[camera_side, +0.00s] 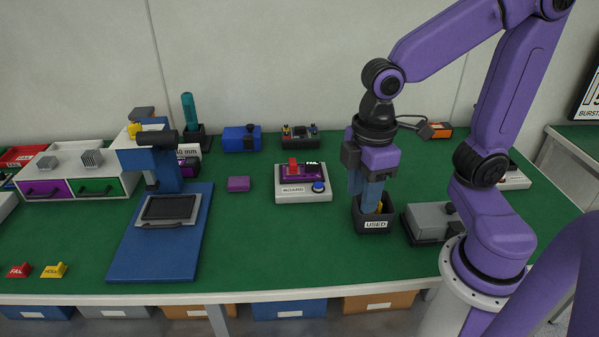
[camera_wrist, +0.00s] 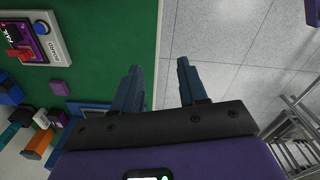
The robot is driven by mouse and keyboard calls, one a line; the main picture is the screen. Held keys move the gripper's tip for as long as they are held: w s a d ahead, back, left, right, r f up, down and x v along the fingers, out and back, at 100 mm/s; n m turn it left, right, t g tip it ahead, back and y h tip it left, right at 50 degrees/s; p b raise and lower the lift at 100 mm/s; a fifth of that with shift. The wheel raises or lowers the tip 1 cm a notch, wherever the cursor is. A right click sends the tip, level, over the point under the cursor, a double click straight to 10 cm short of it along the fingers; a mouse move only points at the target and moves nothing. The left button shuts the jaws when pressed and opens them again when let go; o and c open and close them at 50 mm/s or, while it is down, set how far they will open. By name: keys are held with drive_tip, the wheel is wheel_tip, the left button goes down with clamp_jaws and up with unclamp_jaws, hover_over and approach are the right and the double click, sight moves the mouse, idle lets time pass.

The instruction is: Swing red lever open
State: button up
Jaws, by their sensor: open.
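The red lever (camera_side: 293,163) appears as a small red piece on the purple board of a light grey fixture (camera_side: 289,196) labelled BOARD. The fixture has a blue round button at its front right. In the wrist view the red piece (camera_wrist: 19,54) shows at the upper left, outside the fingers. My gripper (camera_side: 363,204) is to the right of the fixture, well apart from it, pointing down. Its blue fingers (camera_wrist: 158,66) are spread with nothing between them. In the side view they overlap the black USED bin; the wrist view shows table edge and floor below them.
The USED bin (camera_side: 372,226) and a grey box (camera_side: 428,223) stand right of the fixture. A blue press stand (camera_side: 150,262) is at left, with a small purple block (camera_side: 238,184) between. The green table is clear in front of the fixture.

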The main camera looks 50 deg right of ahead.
drive_tip(key=w+r+m, duration=0.1)
drive_tip(key=w, duration=1.1)
drive_tip(key=m, duration=0.2)
hover_over(293, 163)
wheel_tip(293, 163, down, 4)
wheel_tip(293, 163, down, 16)
drive_tip(key=shift+f, duration=0.15)
clamp_jaws()
